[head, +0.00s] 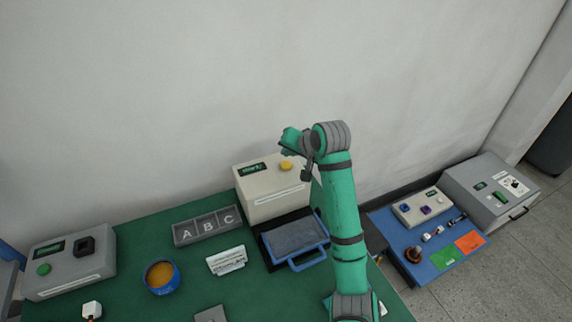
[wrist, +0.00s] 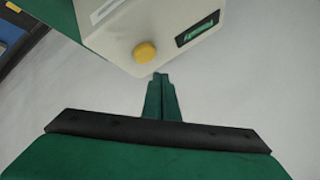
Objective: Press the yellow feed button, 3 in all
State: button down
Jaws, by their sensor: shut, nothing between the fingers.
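The yellow feed button (head: 286,165) sits on the top of a cream box (head: 275,205) at the back of the green table. The button also shows in the wrist view (wrist: 145,52), round and raised. A small dark display with green lettering (head: 251,169) is beside it on the same box. My gripper (wrist: 160,78) is shut and empty. In the wrist view its fingertips appear just below and right of the button, with a gap between them in the picture. In the head view my wrist is above and right of the button; the fingertips are hard to make out there.
A blue-handled dark tray (head: 325,244) stands in front of the box. An A-B-C divided tray (head: 208,226), a blue bowl (head: 176,277) and a grey box with a green button (head: 70,265) are to the left. A blue-topped bench (head: 404,247) is at right.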

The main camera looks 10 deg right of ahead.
jog(key=shift+r, duration=1.5)
